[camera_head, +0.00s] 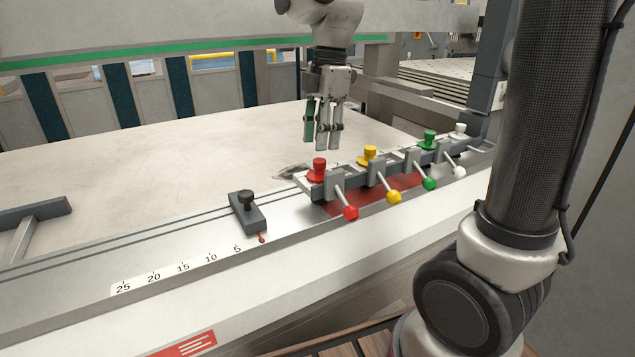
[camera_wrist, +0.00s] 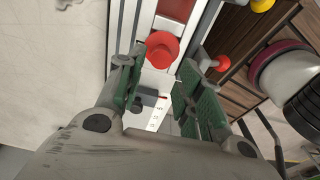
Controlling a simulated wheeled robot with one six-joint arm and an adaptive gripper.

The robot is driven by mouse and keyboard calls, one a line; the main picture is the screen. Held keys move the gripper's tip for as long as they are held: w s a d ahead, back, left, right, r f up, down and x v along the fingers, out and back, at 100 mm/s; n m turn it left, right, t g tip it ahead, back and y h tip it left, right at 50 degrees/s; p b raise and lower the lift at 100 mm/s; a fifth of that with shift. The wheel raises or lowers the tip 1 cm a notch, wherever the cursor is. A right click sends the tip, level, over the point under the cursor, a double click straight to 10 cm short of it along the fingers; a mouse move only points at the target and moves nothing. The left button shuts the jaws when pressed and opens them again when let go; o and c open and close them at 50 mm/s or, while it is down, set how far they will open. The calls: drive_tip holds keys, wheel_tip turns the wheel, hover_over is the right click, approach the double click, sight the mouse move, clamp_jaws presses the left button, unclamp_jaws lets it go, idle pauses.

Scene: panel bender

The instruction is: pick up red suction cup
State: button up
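The red suction cup (camera_head: 319,170) sits at the near left end of a grey rail on the machine bed, above a red-knobbed lever (camera_head: 350,213). In the wrist view the red suction cup (camera_wrist: 161,49) lies between and beyond the fingertips, nearer the left finger. My gripper (camera_head: 322,145) points down above the bed, apart from the cup and a little behind and above it. In the wrist view my gripper (camera_wrist: 160,85) has its green-padded fingers spread with nothing between them that they touch.
Yellow (camera_head: 370,156), green (camera_head: 429,139) and white (camera_head: 460,131) cups follow along the rail, each with a knobbed lever in front. A dark stop block (camera_head: 247,212) stands left of the rail by the scale. The bed behind (camera_head: 200,160) is mostly clear.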

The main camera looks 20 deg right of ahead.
sight(320, 160)
drive_tip(key=f, duration=0.6)
drive_tip(key=shift+a+f, duration=0.25)
clamp_jaws()
